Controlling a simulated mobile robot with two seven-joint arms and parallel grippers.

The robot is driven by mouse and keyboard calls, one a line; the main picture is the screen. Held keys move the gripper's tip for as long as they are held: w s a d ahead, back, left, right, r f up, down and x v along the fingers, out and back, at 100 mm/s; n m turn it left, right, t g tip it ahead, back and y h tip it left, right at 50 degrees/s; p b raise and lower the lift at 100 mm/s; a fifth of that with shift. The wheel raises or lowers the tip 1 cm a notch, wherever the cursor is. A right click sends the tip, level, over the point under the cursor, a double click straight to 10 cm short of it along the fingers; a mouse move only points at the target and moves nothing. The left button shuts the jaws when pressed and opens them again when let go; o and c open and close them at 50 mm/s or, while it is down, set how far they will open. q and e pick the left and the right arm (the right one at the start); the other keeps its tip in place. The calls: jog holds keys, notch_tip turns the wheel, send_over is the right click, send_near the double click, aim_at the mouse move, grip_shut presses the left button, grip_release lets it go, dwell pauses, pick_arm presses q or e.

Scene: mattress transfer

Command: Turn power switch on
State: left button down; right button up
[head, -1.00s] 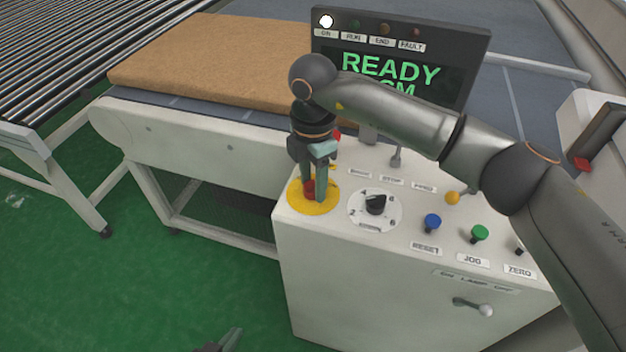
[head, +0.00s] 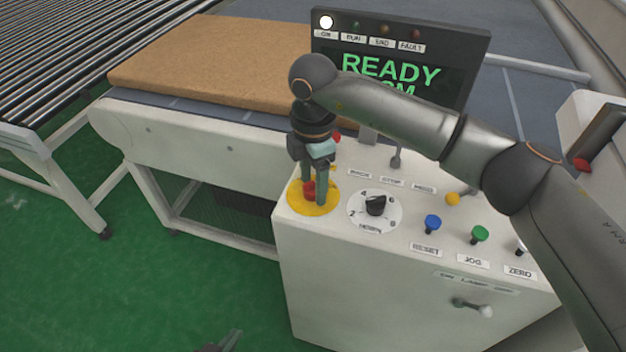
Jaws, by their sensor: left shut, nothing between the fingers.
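A red knob (head: 309,191) sits on a yellow disc (head: 318,208) at the left end of the white control cabinet top; I take it as the power switch. My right gripper (head: 314,198) points down over it, its fingers beside the knob. The fingers hide part of the knob, and I cannot tell whether they clamp it. The display (head: 400,75) reads READY, its lower line partly hidden by my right arm. The white ON lamp (head: 326,22) above it is lit. My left gripper (head: 222,342) is shut and empty at the bottom edge, only partly in view.
A black rotary dial (head: 376,205) stands right beside the yellow disc. A blue button (head: 432,223), a green button (head: 479,234) and a lamp toggle (head: 474,307) are further right. A brown mattress (head: 200,60) lies on the conveyor behind. The green floor at left is clear.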

aim_at(313, 183)
jog(key=shift+o, duration=0.8)
notch_tip(313, 183, up, 12)
jog(key=shift+r+b, duration=0.25)
jog(key=shift+b, duration=0.15)
jog(key=shift+s, duration=0.15)
